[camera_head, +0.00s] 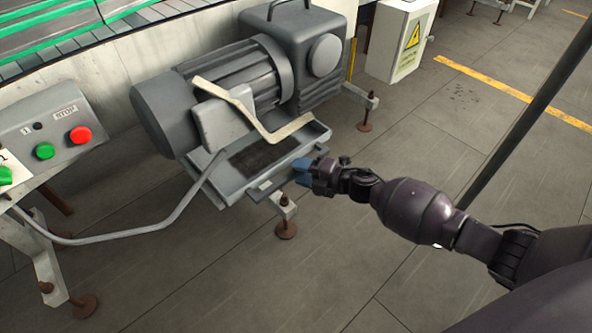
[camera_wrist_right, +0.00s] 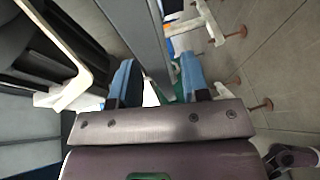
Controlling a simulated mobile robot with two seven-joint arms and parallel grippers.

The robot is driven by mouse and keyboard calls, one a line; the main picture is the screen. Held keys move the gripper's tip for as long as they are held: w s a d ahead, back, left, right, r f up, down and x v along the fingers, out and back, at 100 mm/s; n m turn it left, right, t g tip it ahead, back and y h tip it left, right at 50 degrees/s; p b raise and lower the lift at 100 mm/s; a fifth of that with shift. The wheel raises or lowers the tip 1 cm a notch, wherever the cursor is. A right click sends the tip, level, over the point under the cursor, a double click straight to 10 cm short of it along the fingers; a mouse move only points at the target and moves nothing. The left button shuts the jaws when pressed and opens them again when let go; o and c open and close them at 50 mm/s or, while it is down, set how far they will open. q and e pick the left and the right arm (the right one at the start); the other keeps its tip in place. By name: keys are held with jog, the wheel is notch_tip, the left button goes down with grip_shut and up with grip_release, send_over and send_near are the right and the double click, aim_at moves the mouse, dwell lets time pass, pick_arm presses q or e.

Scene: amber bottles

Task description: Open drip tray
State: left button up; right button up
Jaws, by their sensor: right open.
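The grey drip tray (camera_head: 310,143) sits under the grey motor and gearbox, with dark residue on its floor. A bar-like handle (camera_head: 272,184) runs along its front edge. My right gripper (camera_head: 299,172) has blue fingertips and is at the right end of this front edge. In the right wrist view its two fingers (camera_wrist_right: 159,78) are apart, with the long grey edge of the tray (camera_wrist_right: 140,35) running toward the gap between them. I cannot tell whether they touch it. My left gripper is not in view.
A bent cream bar (camera_head: 245,112) sticks out above the tray. A control box (camera_head: 48,135) with green and red buttons stands at the left. A support foot (camera_head: 286,228) is below the tray. Open tiled floor lies in front, and a white electrical cabinet (camera_head: 397,40) stands behind.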

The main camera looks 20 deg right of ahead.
jog(key=shift+w+a+f, duration=0.15)
jog(key=shift+w+a, duration=0.35)
grip_shut()
